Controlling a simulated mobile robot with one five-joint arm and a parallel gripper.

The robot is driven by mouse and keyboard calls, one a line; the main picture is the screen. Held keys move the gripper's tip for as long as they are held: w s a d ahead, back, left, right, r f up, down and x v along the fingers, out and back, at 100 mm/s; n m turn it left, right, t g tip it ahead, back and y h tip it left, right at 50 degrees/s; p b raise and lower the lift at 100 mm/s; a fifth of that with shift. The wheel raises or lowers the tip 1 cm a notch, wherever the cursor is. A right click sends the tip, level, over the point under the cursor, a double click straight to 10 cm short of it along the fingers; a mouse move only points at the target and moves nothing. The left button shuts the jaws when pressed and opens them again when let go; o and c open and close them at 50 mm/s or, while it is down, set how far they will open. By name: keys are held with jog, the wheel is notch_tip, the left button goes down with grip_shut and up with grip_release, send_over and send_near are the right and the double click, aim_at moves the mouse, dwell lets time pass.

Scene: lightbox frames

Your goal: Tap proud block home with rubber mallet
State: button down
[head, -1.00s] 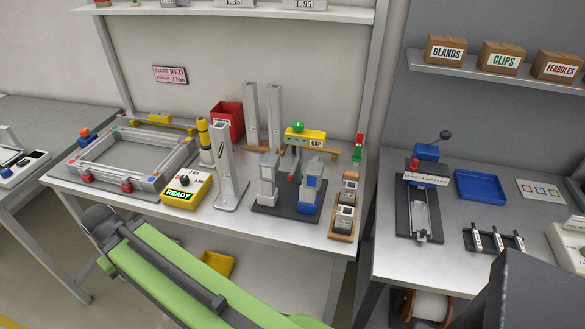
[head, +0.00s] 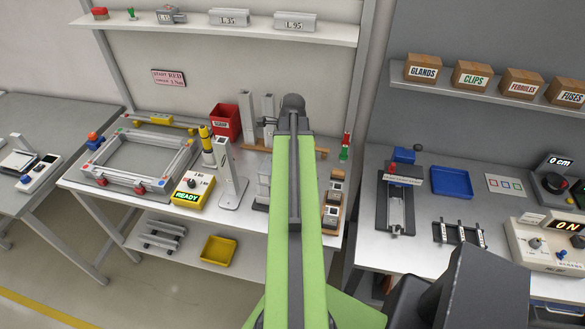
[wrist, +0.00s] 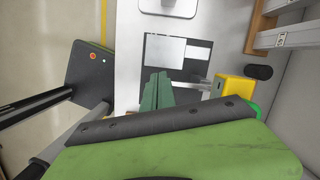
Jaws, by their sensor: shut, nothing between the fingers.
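My gripper (wrist: 156,92) shows in the wrist view as green fingers, shut and empty. In the head view my raised arm hides the fingers. A dark fixture plate with pale block tops (wrist: 165,48) lies beyond the fingers in the wrist view. In the head view my arm covers most of this fixture; a grey block (head: 264,180) shows at its left edge. I cannot tell which block stands proud. A yellow gauge (wrist: 234,90) is right of the fingers in the wrist view and hidden in the head view. I cannot make out a rubber mallet.
A wooden rack with small blocks (head: 333,200) is right of my arm. A grey upright stand (head: 231,180), yellow READY box (head: 192,190) and red scrap bin (head: 226,122) are left. A metal frame (head: 135,160) fills the bench's left side.

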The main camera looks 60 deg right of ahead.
jog(key=s+d+m, duration=0.1)
jog(key=s, duration=0.1)
jog(key=s+d+r+m, duration=0.1)
jog(key=s+d, duration=0.1)
jog(key=s+d+m, duration=0.1)
jog(key=s+m, duration=0.1)
jog(key=shift+s+d+r, duration=0.1)
jog(key=shift+d+r, duration=0.05)
jog(key=shift+d, duration=0.05)
jog(key=d+b+x, duration=0.1)
jog(key=b+x, duration=0.8)
jog(key=x, duration=0.1)
jog(key=shift+w+a, duration=0.3)
jog(key=shift+a, duration=0.15)
